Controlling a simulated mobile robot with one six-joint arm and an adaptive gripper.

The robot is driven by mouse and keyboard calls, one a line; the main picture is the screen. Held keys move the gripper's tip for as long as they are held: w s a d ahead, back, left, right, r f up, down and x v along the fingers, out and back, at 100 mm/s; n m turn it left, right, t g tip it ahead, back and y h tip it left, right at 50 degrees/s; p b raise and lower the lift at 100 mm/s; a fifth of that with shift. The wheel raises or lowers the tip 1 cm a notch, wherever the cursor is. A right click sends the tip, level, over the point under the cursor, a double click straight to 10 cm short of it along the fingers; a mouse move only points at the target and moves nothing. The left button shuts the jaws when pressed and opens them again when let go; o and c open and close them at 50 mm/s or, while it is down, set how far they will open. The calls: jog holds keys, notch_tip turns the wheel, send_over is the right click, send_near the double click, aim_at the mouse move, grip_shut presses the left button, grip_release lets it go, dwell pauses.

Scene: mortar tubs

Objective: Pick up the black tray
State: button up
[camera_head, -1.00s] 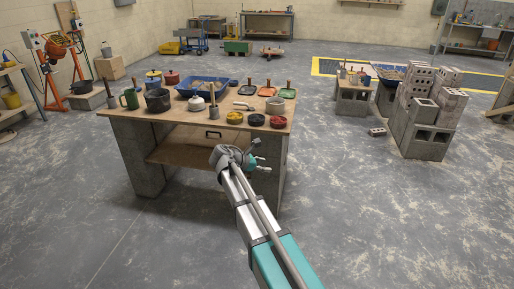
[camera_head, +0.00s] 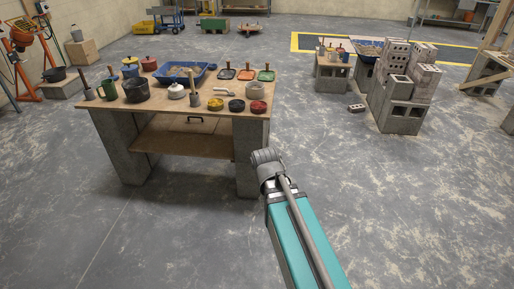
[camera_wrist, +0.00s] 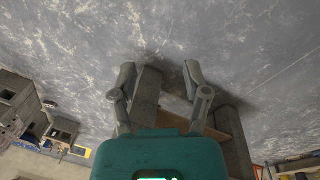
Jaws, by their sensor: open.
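A small dark, flat tray-like piece with an upright handle (camera_head: 228,72) lies at the back right of the wooden workbench (camera_head: 165,110), left of an orange one and a green one. A round black dish (camera_head: 237,105) sits nearer the front right edge, between a yellow dish and a red one. I cannot tell for sure which of the two is the black tray. My gripper (camera_wrist: 159,75) is open and empty in the wrist view, with bare floor and the bench's blocks beyond it. In the head view its fingers are hidden behind my wrist, in front of the bench's right leg.
Stacked concrete blocks (camera_head: 403,108) stand to the right.

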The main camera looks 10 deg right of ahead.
jog(key=shift+s+a+r+m+y, duration=0.2)
jog(key=shift+s+m+y, duration=0.15)
jog(key=shift+s+m, duration=0.3)
jog(key=shift+s+a+r+m+y, duration=0.1)
jog(key=shift+s+r+m+y, duration=0.1)
jog(key=shift+s+m+y, duration=0.35)
jog(key=shift+s, duration=0.1)
jog(key=shift+d, duration=0.1)
jog(key=shift+c, duration=0.3)
